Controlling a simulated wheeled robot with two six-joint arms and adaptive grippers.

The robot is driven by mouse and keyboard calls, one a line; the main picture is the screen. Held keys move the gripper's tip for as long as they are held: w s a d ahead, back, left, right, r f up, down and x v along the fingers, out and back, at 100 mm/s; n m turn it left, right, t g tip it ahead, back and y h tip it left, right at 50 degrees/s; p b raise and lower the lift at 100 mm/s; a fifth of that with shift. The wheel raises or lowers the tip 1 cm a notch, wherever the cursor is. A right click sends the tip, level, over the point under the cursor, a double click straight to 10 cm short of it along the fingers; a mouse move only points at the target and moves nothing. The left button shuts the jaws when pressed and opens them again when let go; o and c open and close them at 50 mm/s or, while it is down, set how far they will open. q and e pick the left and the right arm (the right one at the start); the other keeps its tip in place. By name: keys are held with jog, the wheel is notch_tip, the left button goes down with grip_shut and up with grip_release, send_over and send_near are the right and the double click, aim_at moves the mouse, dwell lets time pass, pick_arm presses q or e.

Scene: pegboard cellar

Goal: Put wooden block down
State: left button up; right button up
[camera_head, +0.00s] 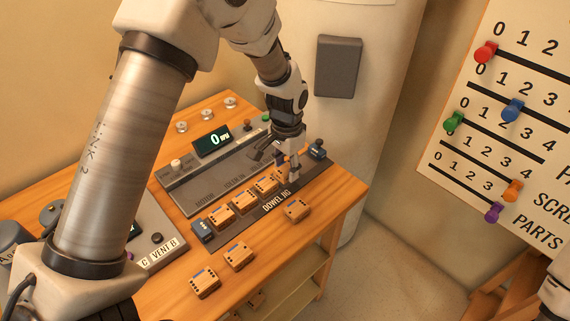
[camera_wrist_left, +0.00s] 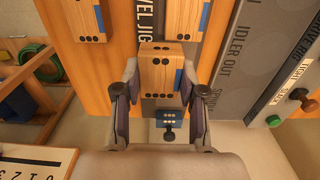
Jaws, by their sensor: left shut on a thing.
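My left gripper (camera_head: 292,168) is shut on a wooden block at the right end of the dark dowel jig (camera_head: 219,241). In the left wrist view the held wooden block (camera_wrist_left: 161,68), with black holes and a blue strip, sits between the two fingers. In the head view the gripper mostly hides it. I cannot tell whether it touches the jig. Several similar blocks stand in a row in the jig, one of them here (camera_head: 243,202). My right gripper is out of view.
Loose blocks lie on the wooden bench in front of the jig: one near the right (camera_head: 297,209), two nearer me (camera_head: 238,256). A grey console (camera_head: 190,182) lies behind.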

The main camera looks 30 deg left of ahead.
aim_at(285, 167)
pick_arm(q)
jog(key=shift+w+a+f, duration=0.1)
jog(key=shift+w+a, duration=0.25)
jog(key=shift+w, duration=0.25)
jog(key=shift+w+a, duration=0.3)
jog(key=shift+w, duration=0.3)
notch_tip(285, 167, down, 3)
jog(key=shift+a+f+p, duration=0.1)
jog(key=shift+a+p, duration=0.05)
jog(key=shift+p, duration=0.55)
jog(key=shift+f, duration=0.35)
jog(key=o, duration=1.1)
jog(key=shift+w, duration=0.1)
notch_tip(285, 167, up, 12)
jog(key=shift+r+b, duration=0.2)
jog(key=shift+b, duration=0.8)
